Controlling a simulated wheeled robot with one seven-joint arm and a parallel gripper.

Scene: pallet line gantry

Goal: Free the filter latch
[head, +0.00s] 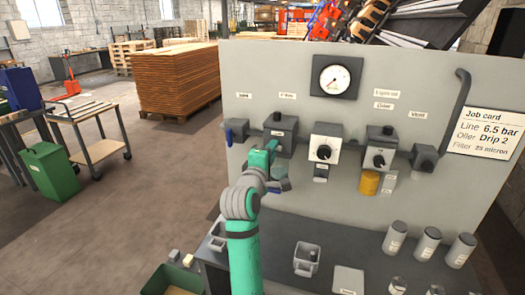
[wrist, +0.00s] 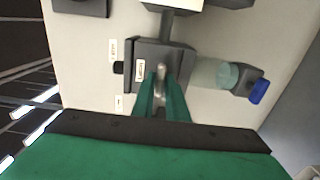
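The filter is a dark labelled block (wrist: 135,88) in the wrist view, with a clear teal bowl (wrist: 215,74) and a blue-tipped drain (wrist: 258,91). In the head view the filter's dark block (head: 281,132) stands at the panel's left. My gripper (head: 273,150) is at its lower front, hiding much of the bowl. In the wrist view my green fingers (wrist: 162,85) point at the block's front face, a narrow gap between them. A pale grey piece shows in this gap; I cannot tell if it is the latch or if the fingers press on it.
To the right stand a regulator (head: 325,143), an oiler block (head: 380,145) with a yellow bowl, and a vent valve (head: 425,158). A blue-handled valve (head: 238,131) is close to the left. Canisters (head: 429,243) and a grey bin (head: 306,258) occupy the bench below.

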